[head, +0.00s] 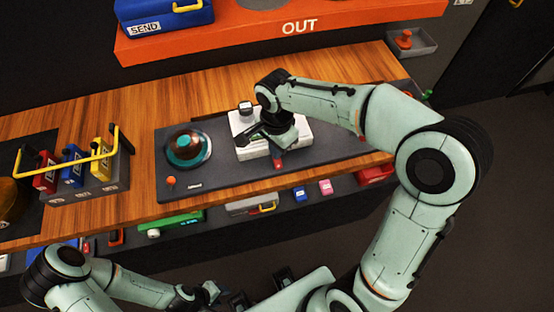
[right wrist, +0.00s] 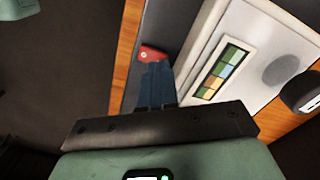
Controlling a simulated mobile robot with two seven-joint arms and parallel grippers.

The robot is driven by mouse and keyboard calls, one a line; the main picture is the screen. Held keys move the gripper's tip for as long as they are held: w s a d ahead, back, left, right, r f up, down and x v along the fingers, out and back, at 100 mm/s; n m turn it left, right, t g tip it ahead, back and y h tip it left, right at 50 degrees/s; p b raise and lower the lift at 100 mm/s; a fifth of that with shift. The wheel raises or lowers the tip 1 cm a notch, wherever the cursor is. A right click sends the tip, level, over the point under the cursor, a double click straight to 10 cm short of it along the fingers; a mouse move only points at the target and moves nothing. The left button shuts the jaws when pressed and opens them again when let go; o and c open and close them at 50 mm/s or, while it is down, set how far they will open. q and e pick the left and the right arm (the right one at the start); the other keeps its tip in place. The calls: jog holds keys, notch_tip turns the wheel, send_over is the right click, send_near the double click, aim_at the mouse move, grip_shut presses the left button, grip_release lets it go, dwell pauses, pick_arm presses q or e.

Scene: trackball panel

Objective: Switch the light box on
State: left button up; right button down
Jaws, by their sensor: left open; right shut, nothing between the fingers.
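The light box, a white box (head: 304,134), sits on the grey panel (head: 225,178) right of the trackball, partly hidden by my right arm. The right wrist view shows its pale top (right wrist: 258,48) with a strip of coloured squares (right wrist: 220,72) and a round dark grey patch. A small red piece (head: 278,163) sits at its front edge; it also shows in the right wrist view (right wrist: 150,54), just beyond my fingertips. My right gripper (right wrist: 156,68) is shut and empty, pointing down beside the box; contact with the red piece cannot be told. My left gripper (head: 205,292) is open, low in front of the table.
The trackball (head: 187,147) and an orange knob (head: 171,181) are on the panel's left part. A rack (head: 88,187) with a yellow handle stands further left. An orange shelf marked OUT (head: 330,27) runs behind. Several items lie on the lower shelf in front.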

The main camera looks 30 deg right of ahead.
pick_arm(q)
jog(key=shift+s+f+b, duration=0.45)
jog(key=shift+f+b, duration=0.2)
jog(key=shift+f, duration=0.1)
pick_arm(e)
jog(key=shift+f, duration=1)
jog(key=shift+s, duration=0.1)
jog(key=shift+r+p, duration=0.95)
jog(key=shift+r, duration=0.65)
jog(key=shift+r+p, duration=1.1)
jog(key=shift+r, duration=0.9)
pick_arm(q)
jog(key=w+r, duration=0.3)
jog(key=r, duration=0.2)
jog(key=shift+w, duration=0.3)
jog(key=shift+s, duration=0.1)
pick_arm(e)
jog(key=shift+f, duration=0.1)
